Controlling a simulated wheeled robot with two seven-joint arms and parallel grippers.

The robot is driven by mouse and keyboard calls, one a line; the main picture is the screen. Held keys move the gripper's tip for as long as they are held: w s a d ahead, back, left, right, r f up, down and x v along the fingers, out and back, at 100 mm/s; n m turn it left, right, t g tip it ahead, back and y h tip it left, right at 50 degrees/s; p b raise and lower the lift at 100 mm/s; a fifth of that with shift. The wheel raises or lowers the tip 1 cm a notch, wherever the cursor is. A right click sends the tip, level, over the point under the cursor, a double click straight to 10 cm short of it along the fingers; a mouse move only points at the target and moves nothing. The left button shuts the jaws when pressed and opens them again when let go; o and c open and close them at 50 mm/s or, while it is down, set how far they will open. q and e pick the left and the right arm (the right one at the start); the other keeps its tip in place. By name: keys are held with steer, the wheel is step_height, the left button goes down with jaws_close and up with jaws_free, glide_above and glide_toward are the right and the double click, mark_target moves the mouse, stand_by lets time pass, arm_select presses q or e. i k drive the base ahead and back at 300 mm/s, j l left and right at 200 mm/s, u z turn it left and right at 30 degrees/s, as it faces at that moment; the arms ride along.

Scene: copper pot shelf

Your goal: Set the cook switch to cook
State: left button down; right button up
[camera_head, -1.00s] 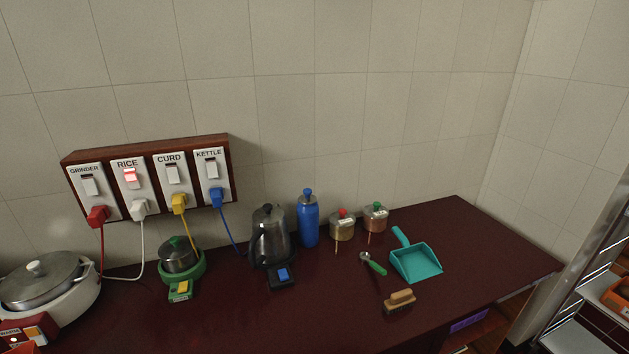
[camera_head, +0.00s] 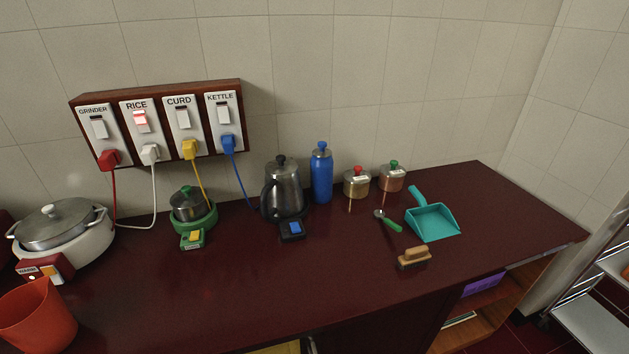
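A white rice cooker (camera_head: 88,245) with a metal lid (camera_head: 57,223) stands at the left end of the counter. A red control box (camera_head: 66,266) is on its front. The box carries a small label, too small to read surely, a bright white spot (camera_head: 32,278) and an orange-and-white switch (camera_head: 46,273). I cannot tell the switch's position. The wall switch marked RICE (camera_head: 140,121) glows red, and a white plug (camera_head: 150,153) with a white cord sits below it. Neither of my grippers is in view.
A red-orange cup (camera_head: 37,318) stands in front of the cooker. A green-based curd pot (camera_head: 190,207), dark kettle (camera_head: 283,188), blue bottle (camera_head: 321,174), two small pots, a spoon, brush (camera_head: 414,258) and teal dustpan (camera_head: 433,221) are further right. The counter's front middle (camera_head: 270,285) is clear.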

mark_target(51, 270)
steer(key=u, duration=1.9)
steer(key=i+j+z, duration=0.1)
steer(key=j, duration=0.4)
steer(key=i+j+z, duration=0.1)
steer(key=i+j, duration=0.15)
steer(key=j, duration=0.25)
steer(key=i+j, duration=0.2)
steer(key=j, duration=0.35)
steer(key=i+j+z, duration=0.15)
steer(key=j, duration=0.35)
steer(key=i+j+z, duration=0.1)
steer(key=j, duration=0.45)
steer(key=i+j+z, duration=0.1)
steer(key=j, duration=0.45)
steer(key=i+j, duration=0.1)
steer(key=j, duration=0.45)
steer(key=i+z, duration=0.05)
